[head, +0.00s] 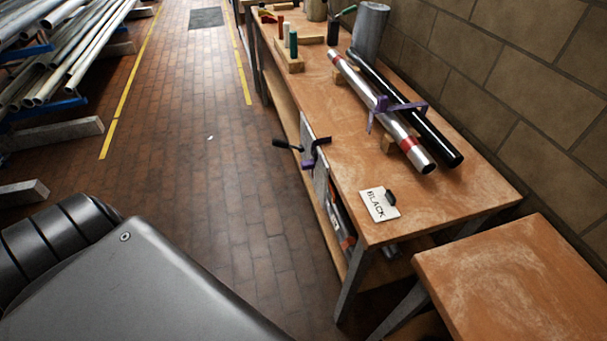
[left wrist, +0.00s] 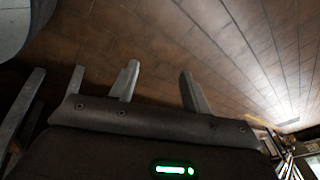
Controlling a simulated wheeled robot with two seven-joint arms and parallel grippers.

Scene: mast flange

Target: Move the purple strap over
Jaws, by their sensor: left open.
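A purple strap (head: 384,109) sits on the silver tube with red bands (head: 369,97) on the wooden bench. Part of the strap reaches right across the black tube (head: 441,145) beside it; whether it loops under either tube is hidden. A white card reading BLACK (head: 379,205), with a small black piece on it, lies near the bench's front end. Another purple piece (head: 316,153) is at the bench's left edge by a black handle. In the left wrist view my left gripper (left wrist: 160,68) is open and empty above the brick floor, away from the strap. My right gripper is not seen.
The wooden bench (head: 345,185) stands along a block wall. A second wooden table (head: 520,290) is at the lower right. A grey cylinder (head: 370,30) and small coloured bottles stand farther back. Metal pipes (head: 75,60) are racked at the left. The brick aisle between is mostly clear.

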